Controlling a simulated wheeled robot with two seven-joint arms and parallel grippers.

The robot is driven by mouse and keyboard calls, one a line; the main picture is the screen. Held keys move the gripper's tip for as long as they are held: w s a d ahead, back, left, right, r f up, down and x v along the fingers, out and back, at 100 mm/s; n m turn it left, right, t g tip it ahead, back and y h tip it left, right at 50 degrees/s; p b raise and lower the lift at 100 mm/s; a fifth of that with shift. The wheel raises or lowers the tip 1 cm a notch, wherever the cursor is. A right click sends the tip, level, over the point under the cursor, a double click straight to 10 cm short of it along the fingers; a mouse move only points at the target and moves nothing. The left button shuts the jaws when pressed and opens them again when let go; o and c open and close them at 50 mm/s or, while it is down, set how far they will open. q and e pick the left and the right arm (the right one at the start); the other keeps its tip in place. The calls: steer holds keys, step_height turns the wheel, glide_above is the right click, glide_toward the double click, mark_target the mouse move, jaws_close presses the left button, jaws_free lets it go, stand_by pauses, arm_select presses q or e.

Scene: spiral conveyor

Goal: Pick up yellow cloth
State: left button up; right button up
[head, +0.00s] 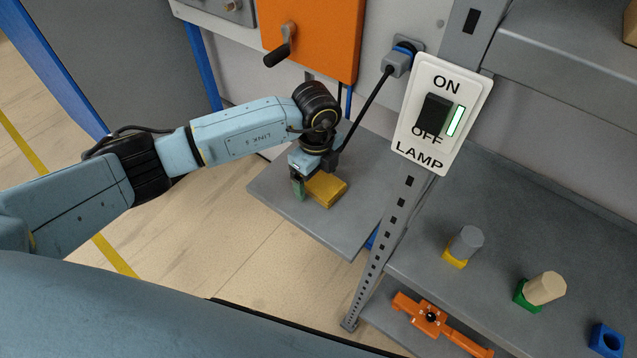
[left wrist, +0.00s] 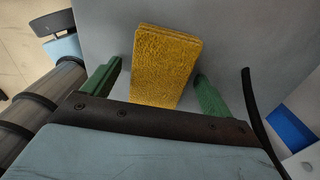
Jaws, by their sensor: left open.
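The yellow cloth (head: 326,188) is a folded, thick rectangle lying on a grey shelf (head: 345,232) in the head view. In the left wrist view the cloth (left wrist: 164,62) lies between the green fingers of my left gripper (left wrist: 158,86). The gripper is open, with one finger on each side of the cloth and a visible gap to each. In the head view my left gripper (head: 308,186) points down at the cloth, which is partly hidden behind it. My right gripper is not in view.
A perforated post (head: 393,225) with a lamp switch panel (head: 420,150) stands right of the shelf. An orange box with a crank (head: 318,35) is above. A grey table (head: 500,255) with colored blocks and cylinders is at right. A black cable hangs near my wrist.

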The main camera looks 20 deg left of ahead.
mark_target(317, 178)
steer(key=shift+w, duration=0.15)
arm_select(q)
steer(key=c, duration=1.1)
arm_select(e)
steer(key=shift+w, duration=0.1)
